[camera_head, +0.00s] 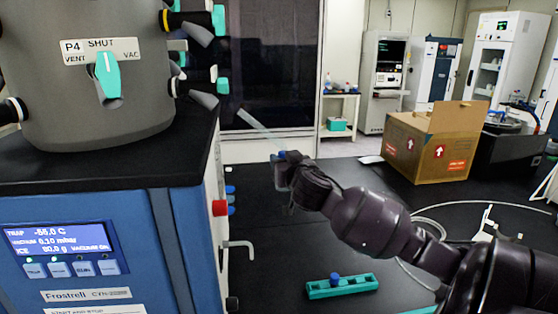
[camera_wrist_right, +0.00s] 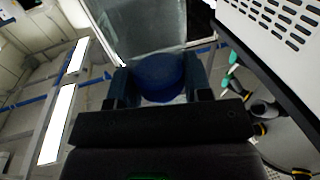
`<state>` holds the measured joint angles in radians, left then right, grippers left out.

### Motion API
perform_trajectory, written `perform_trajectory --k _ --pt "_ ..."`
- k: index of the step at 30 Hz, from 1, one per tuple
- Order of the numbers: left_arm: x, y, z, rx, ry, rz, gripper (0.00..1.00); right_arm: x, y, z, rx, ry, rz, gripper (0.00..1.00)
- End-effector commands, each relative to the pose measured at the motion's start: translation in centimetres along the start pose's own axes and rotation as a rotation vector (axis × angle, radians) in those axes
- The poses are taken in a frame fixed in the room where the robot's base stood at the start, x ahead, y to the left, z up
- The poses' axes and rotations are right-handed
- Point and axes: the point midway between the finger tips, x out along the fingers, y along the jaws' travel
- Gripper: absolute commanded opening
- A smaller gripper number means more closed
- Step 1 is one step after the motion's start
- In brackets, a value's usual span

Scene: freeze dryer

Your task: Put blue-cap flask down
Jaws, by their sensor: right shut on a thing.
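The blue-cap flask (camera_head: 262,130) is a clear, slim glass vessel, held in the air and tilted, its glass end pointing up and left. My right gripper (camera_head: 282,160) is shut on it at the cap end. In the right wrist view, the blue cap (camera_wrist_right: 160,78) sits between the two fingers of my right gripper (camera_wrist_right: 162,88), with the clear glass (camera_wrist_right: 142,25) beyond it. My left gripper is not in view.
The blue freeze dryer (camera_head: 190,250) with its grey chamber (camera_head: 85,65) and side valves stands close on the left. A teal rack (camera_head: 358,284) with a blue piece in it lies on the black bench. An open cardboard box (camera_head: 405,148) stands behind. Bench around the rack is mostly clear.

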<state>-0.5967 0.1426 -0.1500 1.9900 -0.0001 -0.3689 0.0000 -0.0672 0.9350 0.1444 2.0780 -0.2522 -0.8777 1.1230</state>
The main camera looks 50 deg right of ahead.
Motion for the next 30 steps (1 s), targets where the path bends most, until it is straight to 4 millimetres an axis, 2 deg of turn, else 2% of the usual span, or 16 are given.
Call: perform_trajectory --k 6,19,30 --pt "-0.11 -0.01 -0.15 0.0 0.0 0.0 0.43 -0.13 0.59 -0.02 0.001 0.0 0.0 0.2" --pt "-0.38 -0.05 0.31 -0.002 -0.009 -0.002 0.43 -0.12 0.59 -0.02 0.001 0.001 0.0 0.2" --pt "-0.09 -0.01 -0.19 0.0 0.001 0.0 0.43 -0.12 0.59 -0.02 0.0 0.001 0.0 0.2"
